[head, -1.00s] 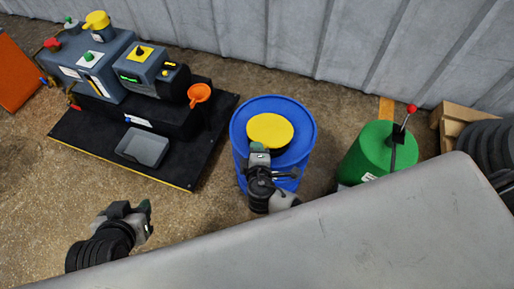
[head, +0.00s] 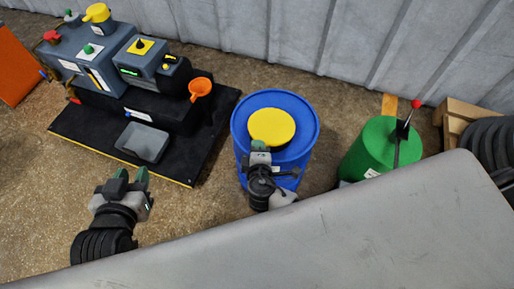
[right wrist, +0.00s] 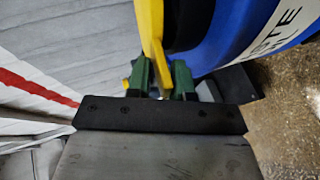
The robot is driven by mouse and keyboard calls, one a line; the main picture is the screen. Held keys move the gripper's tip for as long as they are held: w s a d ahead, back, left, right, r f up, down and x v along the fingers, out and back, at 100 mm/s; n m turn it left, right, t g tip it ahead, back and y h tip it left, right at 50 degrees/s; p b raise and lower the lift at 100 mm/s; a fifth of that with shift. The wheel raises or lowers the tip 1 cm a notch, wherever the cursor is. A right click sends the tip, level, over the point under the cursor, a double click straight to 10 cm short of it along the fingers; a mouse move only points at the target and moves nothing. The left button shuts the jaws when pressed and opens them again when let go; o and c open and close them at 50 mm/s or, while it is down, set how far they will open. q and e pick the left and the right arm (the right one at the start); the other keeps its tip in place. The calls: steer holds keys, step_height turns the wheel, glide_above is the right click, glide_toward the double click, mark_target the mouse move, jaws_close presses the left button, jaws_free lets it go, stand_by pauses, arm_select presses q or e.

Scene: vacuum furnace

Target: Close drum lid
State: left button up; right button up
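The blue drum (head: 241,130) stands upright in the middle of the head view. Its yellow lid (head: 272,125) is raised at a tilt over the top, and a dark opening shows below its near edge. My right gripper (head: 259,147) is at the lid's near edge. In the right wrist view the yellow lid edge (right wrist: 152,30) comes down between the two green fingers of this gripper (right wrist: 162,80), which stand apart. Whether they touch it is hard to tell. My left gripper (head: 131,174) is open and empty over the floor, left of the drum.
A green drum (head: 365,150) with a red-knobbed lever stands right of the blue drum. A black platform with grey machines (head: 90,60), an orange funnel (head: 201,88) and a grey tray (head: 142,143) is at the left. A corrugated wall (head: 300,35) closes the back.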

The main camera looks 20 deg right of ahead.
steer(key=shift+o, duration=0.9)
steer(key=shift+d+f, duration=0.1)
